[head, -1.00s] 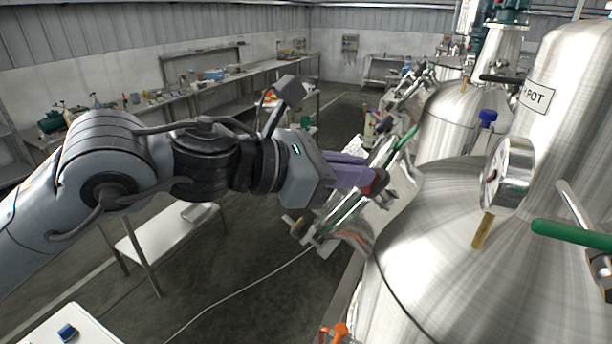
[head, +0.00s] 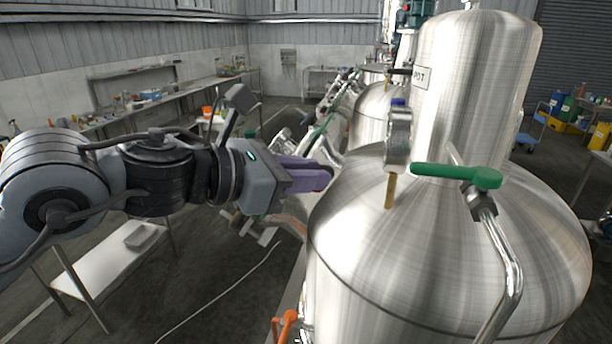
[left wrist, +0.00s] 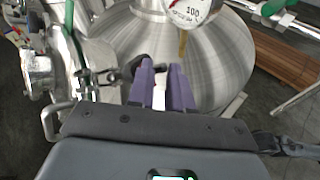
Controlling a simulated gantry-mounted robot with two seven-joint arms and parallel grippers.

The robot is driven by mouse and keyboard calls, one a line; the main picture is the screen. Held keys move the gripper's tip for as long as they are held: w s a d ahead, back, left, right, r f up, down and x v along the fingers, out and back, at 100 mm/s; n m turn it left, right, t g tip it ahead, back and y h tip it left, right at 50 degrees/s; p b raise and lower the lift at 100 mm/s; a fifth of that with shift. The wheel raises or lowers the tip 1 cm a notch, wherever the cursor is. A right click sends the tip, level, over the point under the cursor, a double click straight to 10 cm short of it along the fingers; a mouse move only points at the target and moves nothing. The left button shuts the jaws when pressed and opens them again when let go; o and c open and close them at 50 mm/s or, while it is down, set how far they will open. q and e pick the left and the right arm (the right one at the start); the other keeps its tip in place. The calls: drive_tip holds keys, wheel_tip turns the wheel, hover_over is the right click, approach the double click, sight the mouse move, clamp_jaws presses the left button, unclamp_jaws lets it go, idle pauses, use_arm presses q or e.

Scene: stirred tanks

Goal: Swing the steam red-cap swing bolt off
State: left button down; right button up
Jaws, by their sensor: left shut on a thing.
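My left gripper (head: 318,174) reaches in from the left, its purple fingers at the left side of the large steel tank (head: 440,250). In the left wrist view the fingers (left wrist: 160,74) stand either side of a pale metal piece (left wrist: 159,96), which I take to be the swing bolt. A small dark red bit (head: 328,172) shows at the fingertips in the head view, partly hidden by them. The rest of the bolt and its seat are hidden. My right gripper is not in view.
A pressure gauge (head: 398,138) stands on the tank close right of the gripper; it also shows in the wrist view (left wrist: 190,8). A green-handled valve (head: 455,175) and bent pipe are farther right. An orange handle (head: 288,320) is below.

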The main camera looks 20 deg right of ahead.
use_arm(q)
drive_tip(key=shift+s+d, duration=0.2)
drive_tip(key=shift+d, duration=0.1)
drive_tip(key=c, duration=1.4)
unclamp_jaws()
drive_tip(key=shift+o, duration=1.1)
drive_tip(key=shift+d, duration=0.1)
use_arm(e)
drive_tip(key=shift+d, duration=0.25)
use_arm(q)
drive_tip(key=b+v, duration=0.2)
drive_tip(key=v, duration=0.9)
drive_tip(key=shift+w, duration=0.25)
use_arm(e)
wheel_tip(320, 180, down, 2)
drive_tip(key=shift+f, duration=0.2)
